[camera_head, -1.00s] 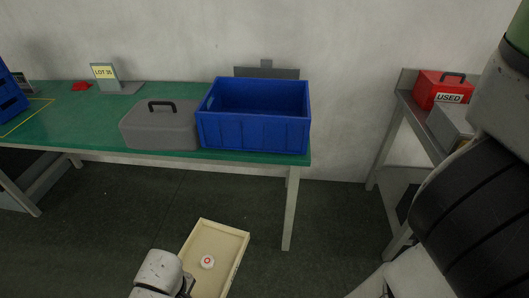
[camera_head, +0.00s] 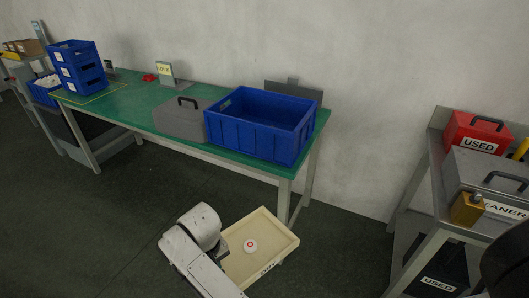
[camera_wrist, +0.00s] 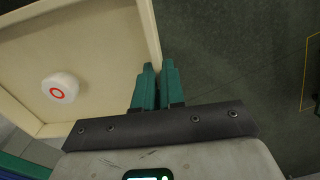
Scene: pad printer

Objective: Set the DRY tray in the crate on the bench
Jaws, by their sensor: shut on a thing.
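The cream DRY tray (camera_head: 285,233) hangs above the floor in front of the bench, with a white round piece with a red ring (camera_head: 250,246) in it. Its dark label shows on the near side. My gripper (camera_wrist: 158,72) has its teal fingers shut on the tray's wall; the tray (camera_wrist: 100,50) fills the upper left of the wrist view. In the head view my arm's end hides the fingers. The blue crate (camera_head: 245,140) stands on the right end of the green bench (camera_head: 130,100), open at the top. No contents show in it.
A grey case (camera_head: 182,121) stands against the crate's left. Stacked blue crates (camera_head: 78,68) stand at the bench's left. A shelf at right holds a red USED box (camera_head: 475,132) and a grey case (camera_head: 490,178).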

